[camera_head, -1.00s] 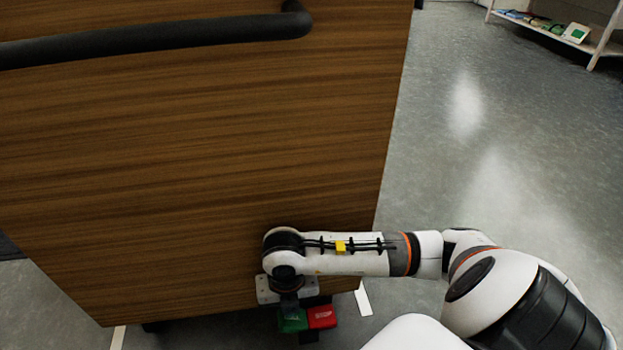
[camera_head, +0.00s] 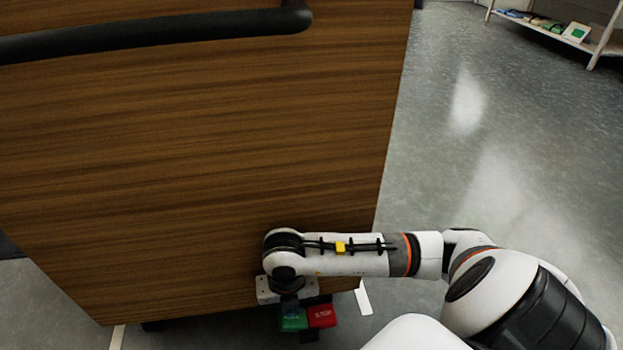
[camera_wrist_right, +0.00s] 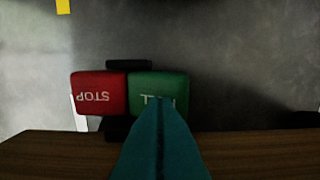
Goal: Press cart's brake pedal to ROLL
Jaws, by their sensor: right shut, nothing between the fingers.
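The cart (camera_head: 190,170) has a large brown wood panel facing me. Low at its bottom edge sits a two-part brake pedal: a green half (camera_head: 294,322) and a red half (camera_head: 321,316). In the right wrist view the red half reads STOP (camera_wrist_right: 98,94); the green half's lettering (camera_wrist_right: 158,86) is partly hidden by my right gripper (camera_wrist_right: 160,104). That gripper is shut and empty, pointing down with its tips over the green half. Whether the tips touch it I cannot tell. My left gripper is not in view.
A black handle bar (camera_head: 160,34) runs across the upper part of the cart panel. Grey floor (camera_head: 490,150) is open to the right. A white shelf (camera_head: 590,42) with small items stands at the far upper right. White floor marks (camera_head: 362,298) lie near the cart.

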